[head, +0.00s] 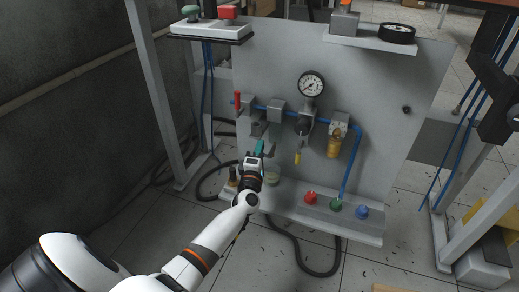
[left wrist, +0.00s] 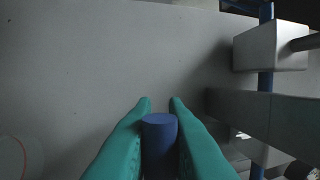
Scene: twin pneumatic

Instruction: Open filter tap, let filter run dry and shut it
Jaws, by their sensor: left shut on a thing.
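My left gripper (head: 260,148) reaches in from below, in front of the grey panel (head: 385,120). Its teal fingers are closed on a dark blue cylinder (left wrist: 159,135) in the left wrist view; I cannot tell whether this is the filter's tap. In the head view the gripper is just below the grey units on the blue pipe, at the left half of the panel. One small grey unit (head: 257,129) is right above the fingers, and its lower part is hard to make out. An amber bowl (head: 334,147) hangs further right. My right gripper is not in view.
A pressure gauge (head: 312,84) is above the pipe, and a red lever (head: 237,100) is at its left. A clear cup (head: 272,176) stands on the ledge beside my wrist. Red, green and blue knobs (head: 336,205) sit at the lower right. A dark hose (head: 300,255) loops on the floor.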

